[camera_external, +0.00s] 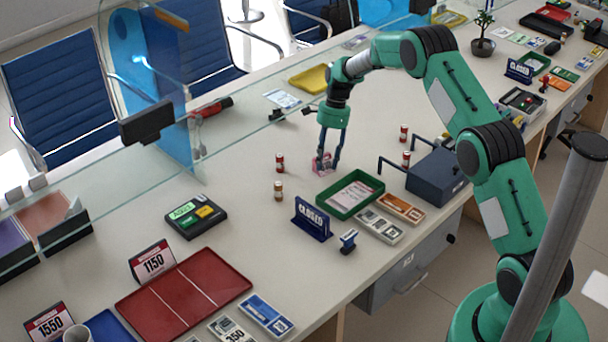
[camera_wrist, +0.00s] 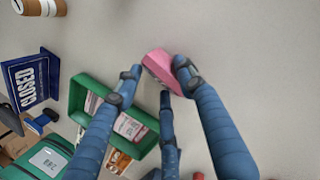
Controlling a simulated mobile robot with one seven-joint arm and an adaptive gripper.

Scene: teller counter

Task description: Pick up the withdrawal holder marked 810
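My gripper (camera_external: 325,166) points down at the counter, its blue fingers around a small pink block-like thing (camera_external: 323,162). In the wrist view the pink thing (camera_wrist: 162,70) lies between the fingertips of my gripper (camera_wrist: 160,80). The right finger overlaps its edge, and a narrow gap shows at the left finger. The fingers stand apart; no firm hold shows. I cannot read a mark on the pink thing, so I cannot tell if it is the holder marked 810. Card holders marked 1150 (camera_external: 153,262) and 1550 (camera_external: 50,325) stand at the lower left.
A green tray (camera_external: 376,205) and a blue CLOSED sign (camera_external: 312,219) stand close by, toward the front. Small bottles (camera_external: 280,163) stand left of my gripper. A dark blue box (camera_external: 437,176) is to the right. A glass screen runs along the back.

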